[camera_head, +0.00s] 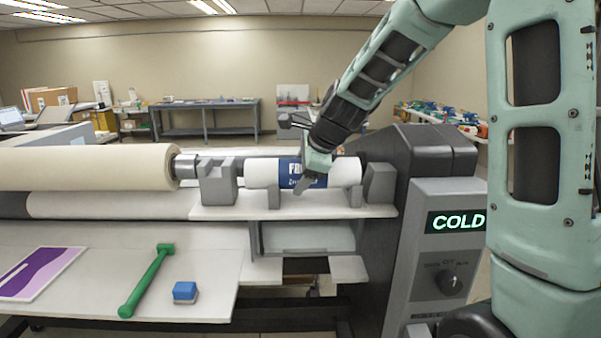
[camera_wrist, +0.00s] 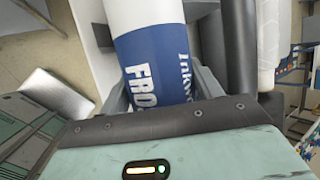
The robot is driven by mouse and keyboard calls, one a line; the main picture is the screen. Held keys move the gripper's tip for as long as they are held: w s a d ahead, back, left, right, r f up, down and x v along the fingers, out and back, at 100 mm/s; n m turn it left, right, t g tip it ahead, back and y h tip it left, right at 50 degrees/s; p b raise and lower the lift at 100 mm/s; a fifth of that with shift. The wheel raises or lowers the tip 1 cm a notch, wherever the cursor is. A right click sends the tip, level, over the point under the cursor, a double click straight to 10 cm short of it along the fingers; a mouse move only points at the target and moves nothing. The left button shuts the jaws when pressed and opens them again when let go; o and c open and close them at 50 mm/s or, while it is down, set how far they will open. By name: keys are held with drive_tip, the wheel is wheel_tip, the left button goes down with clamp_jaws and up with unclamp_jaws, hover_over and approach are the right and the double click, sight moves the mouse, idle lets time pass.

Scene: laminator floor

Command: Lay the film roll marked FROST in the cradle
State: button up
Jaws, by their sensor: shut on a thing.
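The white film roll (camera_head: 262,173) has a blue label on which "FR" can be read; part of the word is covered by my gripper. In the wrist view the roll (camera_wrist: 150,60) shows "FRO" on its blue band. My gripper (camera_head: 306,183) comes down from above and is shut around the labelled middle of the roll, with a finger on each side in the wrist view. The roll lies level, lengthwise between the cradle's grey end blocks (camera_head: 217,183), low over its white shelf (camera_head: 235,212). I cannot tell whether its weight rests on the supports.
A large cream roll (camera_head: 90,167) lies left of the cradle. The laminator's control box (camera_head: 440,255) reads COLD at right. A green-handled tool (camera_head: 147,280), a blue block (camera_head: 185,291) and a purple print (camera_head: 38,273) lie on the front table. Benches stand behind.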

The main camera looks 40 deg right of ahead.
drive_tip(key=o, duration=1.4)
drive_tip(key=b+v, duration=0.2)
drive_tip(key=v, duration=1.5)
drive_tip(key=shift+s+r, duration=0.15)
drive_tip(key=shift+r, duration=0.1)
